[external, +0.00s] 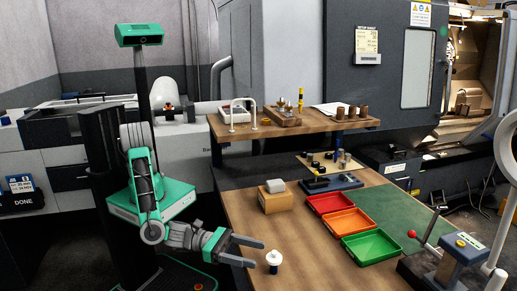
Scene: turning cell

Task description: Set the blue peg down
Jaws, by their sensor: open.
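A small peg-like piece (274,258) with a white, knobbed top and a dark blue lower part is upright at the near left part of the wooden bench (318,258). It looks like the blue peg and appears to stand on the bench top. My gripper (258,253) reaches in from the left with its two fingers spread. The fingertips are just left of the piece, and nothing shows held between them. Whether a fingertip touches the piece is too small to tell.
Red, orange and green trays (371,247) lie right of the piece. A cardboard box (275,199) stands behind it. A lever device (440,262) stands at the near right. A raised wooden shelf (350,124) is at the back. Bare bench lies between the piece and the trays.

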